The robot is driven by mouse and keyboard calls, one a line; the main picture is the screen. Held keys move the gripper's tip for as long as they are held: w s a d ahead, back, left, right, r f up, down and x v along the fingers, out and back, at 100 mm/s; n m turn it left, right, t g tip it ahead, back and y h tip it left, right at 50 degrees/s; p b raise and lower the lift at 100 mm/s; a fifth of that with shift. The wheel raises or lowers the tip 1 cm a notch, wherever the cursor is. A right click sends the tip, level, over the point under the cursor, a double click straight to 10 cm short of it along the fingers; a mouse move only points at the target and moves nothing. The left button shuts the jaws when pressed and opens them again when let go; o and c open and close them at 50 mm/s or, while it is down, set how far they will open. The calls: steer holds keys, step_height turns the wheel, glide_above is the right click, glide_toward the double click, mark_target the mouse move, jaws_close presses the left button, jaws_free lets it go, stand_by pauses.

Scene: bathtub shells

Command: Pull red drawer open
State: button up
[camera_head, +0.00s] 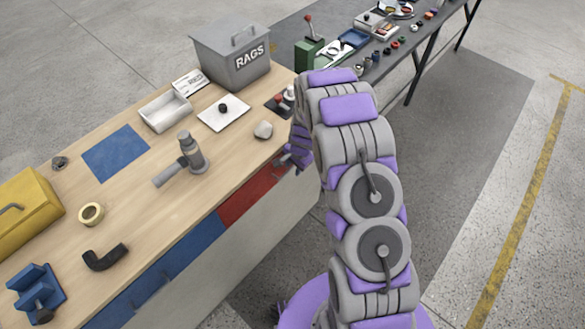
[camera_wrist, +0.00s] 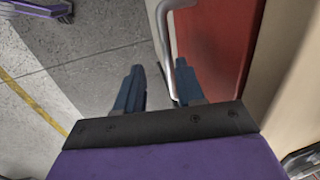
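The red drawer (camera_head: 246,198) is in the front of the wooden workbench, to the right of the blue drawer fronts, and looks flush with them. In the wrist view the red drawer front (camera_wrist: 212,45) fills the upper right, with a curved grey metal handle (camera_wrist: 168,42) on its left side. My gripper (camera_wrist: 158,88) is open, with two dark blue fingers apart. The handle's lower part reaches between the fingers, close to the right one; I cannot tell whether they touch. In the head view my gripper is mostly hidden behind my arm, beside the drawer's right end.
The workbench top (camera_head: 130,205) holds a grey RAGS bin (camera_head: 230,55), a white tray (camera_head: 165,110), a yellow toolbox (camera_head: 25,215) and several small parts. Blue drawers (camera_head: 180,255) adjoin the red one. A dark table (camera_head: 385,50) stands behind. The floor at right is clear.

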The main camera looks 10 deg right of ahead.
steer(key=shift+a+f, duration=0.2)
steer(key=shift+a, duration=0.65)
steer(key=shift+a+f, duration=0.2)
steer(key=shift+a, duration=0.65)
steer(key=shift+w+d, duration=0.15)
steer(key=shift+d, duration=0.55)
steer(key=c, duration=0.4)
steer(key=shift+d, duration=0.15)
jaws_close()
steer(key=shift+a, duration=0.25)
steer(key=shift+f, duration=0.1)
